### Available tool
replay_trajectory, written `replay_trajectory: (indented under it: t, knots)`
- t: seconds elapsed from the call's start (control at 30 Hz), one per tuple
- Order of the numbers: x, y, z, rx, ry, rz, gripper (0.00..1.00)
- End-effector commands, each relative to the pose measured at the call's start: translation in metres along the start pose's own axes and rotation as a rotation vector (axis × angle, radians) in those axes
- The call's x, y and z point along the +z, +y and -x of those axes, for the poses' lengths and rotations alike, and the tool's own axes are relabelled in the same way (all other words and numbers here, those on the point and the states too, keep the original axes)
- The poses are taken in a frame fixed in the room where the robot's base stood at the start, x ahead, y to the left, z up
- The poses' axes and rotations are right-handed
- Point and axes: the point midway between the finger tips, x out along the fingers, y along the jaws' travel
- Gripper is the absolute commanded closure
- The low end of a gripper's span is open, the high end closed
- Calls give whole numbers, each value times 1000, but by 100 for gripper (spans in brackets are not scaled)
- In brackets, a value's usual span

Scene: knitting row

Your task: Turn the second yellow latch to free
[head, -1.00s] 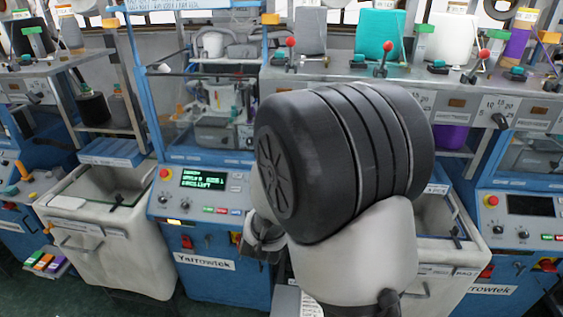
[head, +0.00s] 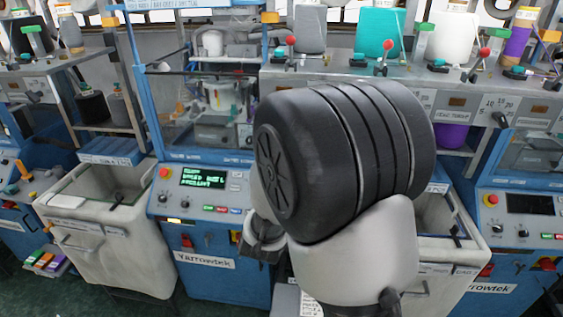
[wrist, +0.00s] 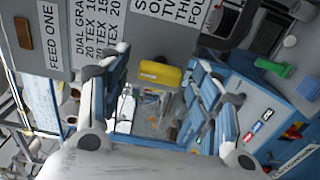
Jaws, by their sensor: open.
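In the wrist view a yellow block (wrist: 160,76), which looks like a yellow latch, sits at the edge of a grey panel. I cannot tell from its markings whether it is the second latch or which way it is turned. My gripper (wrist: 155,88) is open, with one blue-grey finger to the left of the yellow block and the other to its right. The block appears between the fingers, with gaps on both sides; its distance in depth is unclear. In the head view my arm hides much of the middle machine, and the yellow block cannot be made out there.
A green handle (wrist: 277,68) sticks out right of my gripper. Lettered labels such as FEED ONE (wrist: 48,35) lie on the grey panel. In the head view, red-knobbed levers (head: 382,58) and yarn cones (head: 380,33) stand on the machine top. A grey bin (head: 105,215) is at left.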

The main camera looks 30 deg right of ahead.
Motion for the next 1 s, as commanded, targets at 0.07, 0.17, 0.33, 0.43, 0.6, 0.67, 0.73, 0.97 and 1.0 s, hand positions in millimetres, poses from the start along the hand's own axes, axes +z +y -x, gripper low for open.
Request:
replay_trajectory:
  t: [0.07,0.17,0.33,0.43,0.6,0.67,0.73,0.97,1.0]
  knots:
    - [-1,0,9,-1,3,0,42]
    - [-1,0,26,-1,4,1,42]
    - [-1,0,54,-1,4,0,42]
    - [-1,0,65,0,3,0,42]
    - [0,0,72,0,0,0,42]
    - [0,0,72,0,0,0,42]
    - [0,0,72,0,0,0,42]
    - [0,0,72,0,0,0,42]
    - [0,0,72,-1,0,0,42]
